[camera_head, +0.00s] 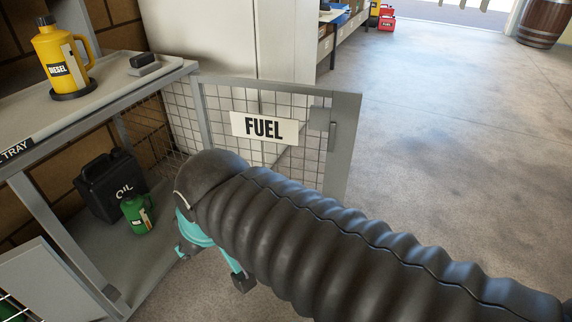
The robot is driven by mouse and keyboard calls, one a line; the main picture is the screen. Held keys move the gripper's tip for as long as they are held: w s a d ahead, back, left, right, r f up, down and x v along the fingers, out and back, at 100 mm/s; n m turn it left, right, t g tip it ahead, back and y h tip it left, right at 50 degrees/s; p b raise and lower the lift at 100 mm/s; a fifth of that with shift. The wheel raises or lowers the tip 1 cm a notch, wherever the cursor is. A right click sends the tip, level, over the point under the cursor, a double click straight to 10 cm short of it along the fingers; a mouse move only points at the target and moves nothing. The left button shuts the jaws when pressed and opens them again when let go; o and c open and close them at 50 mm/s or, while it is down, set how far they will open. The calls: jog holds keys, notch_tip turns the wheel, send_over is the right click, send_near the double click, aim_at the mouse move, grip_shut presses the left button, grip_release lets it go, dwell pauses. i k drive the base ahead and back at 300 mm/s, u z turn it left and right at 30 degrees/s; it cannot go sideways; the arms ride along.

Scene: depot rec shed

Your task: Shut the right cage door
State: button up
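The right cage door (345,150) is a grey-framed wire mesh panel with a FUEL sign (264,127). It stands open, swung out from the right front post of the grey cage (44,205). A small grey plate (320,119) sits near its free edge. My gripper (213,268), teal with dark fingertips, is low in front of the cage opening, to the left of and below the door. Its fingertips are apart with nothing seen between them. My black ribbed arm hides the lower part of the door and some of the gripper.
A black OIL can (110,186) and a green jug (137,213) stand inside the cage. A yellow DIESEL can (62,62) stands on top. Another grey panel (50,283) shows at lower left. A white cabinet (200,30) stands behind the door. Floor to the right is clear.

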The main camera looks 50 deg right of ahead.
aim_at(344, 110)
jog(key=z, duration=2.85)
jog(key=i, duration=3.55)
jog(key=u, duration=4.5)
